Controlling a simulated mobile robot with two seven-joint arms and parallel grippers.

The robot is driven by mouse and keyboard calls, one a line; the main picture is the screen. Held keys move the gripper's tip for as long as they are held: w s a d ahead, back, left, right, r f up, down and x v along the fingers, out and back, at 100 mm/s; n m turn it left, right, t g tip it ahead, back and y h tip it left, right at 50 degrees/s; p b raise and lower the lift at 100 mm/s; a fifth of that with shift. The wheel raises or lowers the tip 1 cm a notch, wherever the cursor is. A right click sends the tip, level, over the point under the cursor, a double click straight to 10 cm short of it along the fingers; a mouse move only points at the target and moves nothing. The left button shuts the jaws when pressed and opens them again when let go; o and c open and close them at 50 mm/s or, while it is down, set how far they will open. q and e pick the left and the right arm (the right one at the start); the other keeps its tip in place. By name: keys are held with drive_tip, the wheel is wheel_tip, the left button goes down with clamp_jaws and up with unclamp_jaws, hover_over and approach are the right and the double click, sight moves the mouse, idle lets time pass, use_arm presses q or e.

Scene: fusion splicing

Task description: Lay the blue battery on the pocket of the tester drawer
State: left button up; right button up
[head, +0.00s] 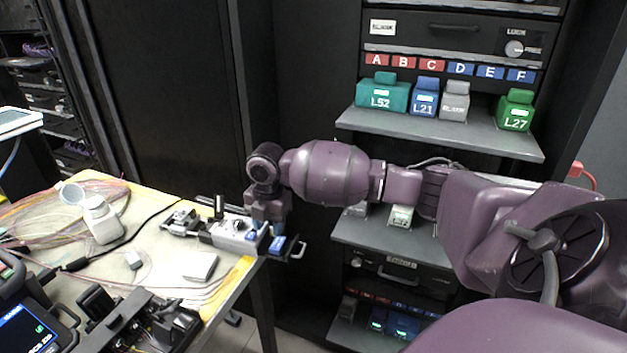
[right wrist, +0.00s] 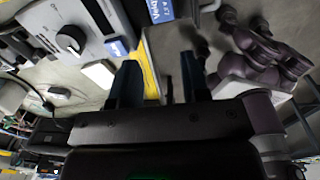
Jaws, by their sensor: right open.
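The grey tester (head: 232,236) stands at the right end of the table; its knob face shows in the right wrist view (right wrist: 88,22). Its dark drawer (head: 297,252) sticks out past the table edge. The blue battery (head: 278,243) appears to lie in the drawer. It also shows at the top of the right wrist view (right wrist: 160,10), partly cut off. The pocket under it is hidden. My right gripper (head: 268,216) is above the drawer end of the tester. In the right wrist view its fingers (right wrist: 160,72) are apart with nothing between them.
The table (head: 160,200) holds loose fibres, a white bottle (head: 101,220), a small white box (head: 200,265) and dark devices at the front. A shelf (head: 440,133) with teal, blue, grey and green blocks stands behind my right arm.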

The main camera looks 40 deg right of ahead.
drive_tip(key=s+a+f+m+t+y, duration=0.2)
drive_tip(key=s+a+f+m, duration=0.3)
drive_tip(key=f, duration=0.4)
drive_tip(key=s+a+f+m+t+y, duration=0.1)
drive_tip(key=s+a+f+m+t, duration=0.25)
drive_tip(key=s+a+f, duration=0.45)
drive_tip(key=s+d+m+t+h, duration=0.1)
drive_tip(key=s+d+m+t, duration=0.1)
drive_tip(key=s+m, duration=0.4)
drive_tip(key=s+d+m+t+h, duration=0.2)
drive_tip(key=s+m+t, duration=0.1)
drive_tip(key=s+m, duration=0.4)
drive_tip(key=shift+s+f, duration=0.4)
drive_tip(key=shift+s, duration=1.1)
